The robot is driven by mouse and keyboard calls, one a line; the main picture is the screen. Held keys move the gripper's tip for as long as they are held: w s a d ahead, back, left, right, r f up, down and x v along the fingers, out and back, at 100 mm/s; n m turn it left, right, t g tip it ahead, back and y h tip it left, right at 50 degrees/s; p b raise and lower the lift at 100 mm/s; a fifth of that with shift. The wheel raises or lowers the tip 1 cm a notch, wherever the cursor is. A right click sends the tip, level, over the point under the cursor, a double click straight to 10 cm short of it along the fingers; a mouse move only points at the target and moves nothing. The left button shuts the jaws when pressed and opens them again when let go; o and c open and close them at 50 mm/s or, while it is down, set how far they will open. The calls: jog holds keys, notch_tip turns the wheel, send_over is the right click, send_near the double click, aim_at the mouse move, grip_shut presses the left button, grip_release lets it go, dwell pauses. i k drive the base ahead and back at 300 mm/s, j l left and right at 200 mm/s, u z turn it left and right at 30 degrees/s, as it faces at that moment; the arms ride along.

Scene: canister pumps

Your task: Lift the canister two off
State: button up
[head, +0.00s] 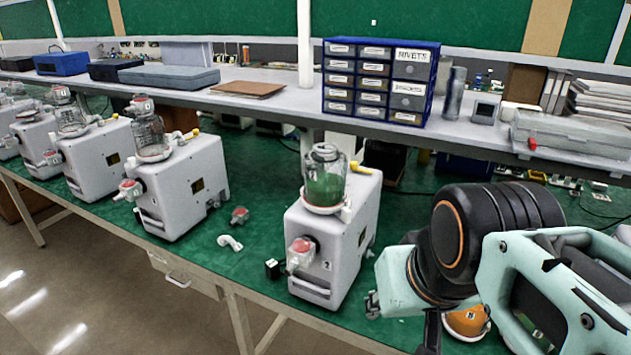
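A white pump box (345,245) with a small mark that looks like a 2 on its front stands right of centre on the green bench top. A red-and-clear fitting (300,252) sticks out of the box's front. My teal and black arm fills the lower right, to the right of this pump and apart from the canister. A dark part at its lower end (433,332) may belong to my gripper; its fingers cannot be made out.
Several similar pumps with clear canisters, such as this one (182,185), line the bench to the left. A white elbow piece (230,242) and a red-capped part (239,215) lie between pumps. A shelf (270,100) with a blue drawer cabinet (380,80) runs behind. An orange object (467,322) is partly hidden by my arm.

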aim_at(325, 167)
jog(key=i+j, duration=0.8)
